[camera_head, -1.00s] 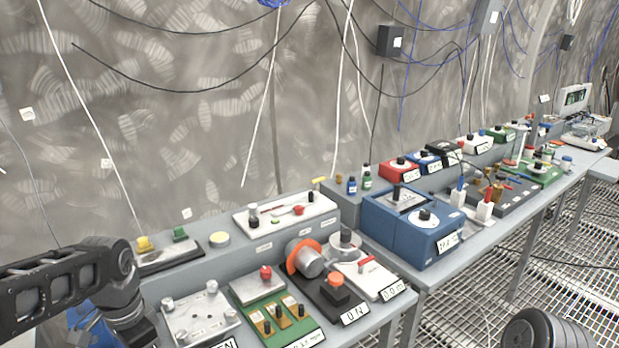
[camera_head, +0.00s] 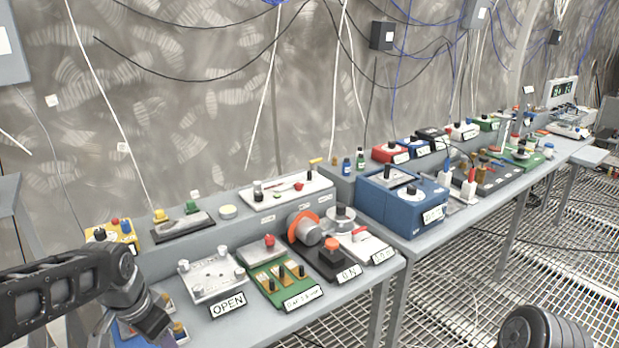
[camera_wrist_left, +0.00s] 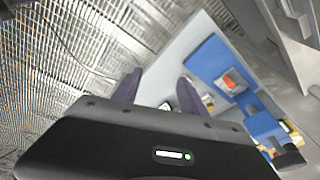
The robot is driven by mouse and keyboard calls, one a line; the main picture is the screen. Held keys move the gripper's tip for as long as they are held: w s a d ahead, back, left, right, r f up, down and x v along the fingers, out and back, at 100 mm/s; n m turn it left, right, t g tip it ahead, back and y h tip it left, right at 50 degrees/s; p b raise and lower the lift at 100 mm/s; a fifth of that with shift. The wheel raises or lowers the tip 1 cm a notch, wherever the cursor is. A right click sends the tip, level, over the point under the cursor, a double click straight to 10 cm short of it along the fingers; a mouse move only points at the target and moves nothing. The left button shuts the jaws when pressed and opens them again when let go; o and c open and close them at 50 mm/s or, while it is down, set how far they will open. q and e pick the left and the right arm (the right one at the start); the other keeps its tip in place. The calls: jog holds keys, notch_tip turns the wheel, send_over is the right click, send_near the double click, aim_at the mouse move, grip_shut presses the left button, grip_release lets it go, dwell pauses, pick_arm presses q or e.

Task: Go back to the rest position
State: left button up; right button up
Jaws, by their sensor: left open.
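My left arm comes in from the left in the head view, with its black links and wrist at the lower left. My right gripper is in neither view.
The grey bench (camera_head: 345,297) holds a white plate (camera_head: 212,277) by an "OPEN" label, a green board (camera_head: 277,279) and a blue box (camera_head: 403,205). A blue tray (camera_wrist_left: 212,62) lies close to the left gripper.

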pick_arm(q)
jog(key=w+d+f+n+t+h, duration=0.1)
jog(key=d+f+n, duration=0.2)
jog(key=d+f, duration=0.5)
jog(key=d+f+n+t+h, duration=0.1)
jog(key=d+f+n+h, duration=0.1)
jog(key=d+f, duration=0.6)
jog(key=s+d+f+n+g, duration=0.1)
jog(key=s+d+f+g, duration=0.1)
jog(key=s+f, duration=0.7)
jog(key=s+d+f+n+g, duration=0.1)
jog(key=s+d+f+g, duration=0.1)
jog(key=s+d+f, duration=0.3)
jog(key=s+f, duration=0.4)
jog(key=s, duration=0.3)
jog(key=shift+h, duration=0.4)
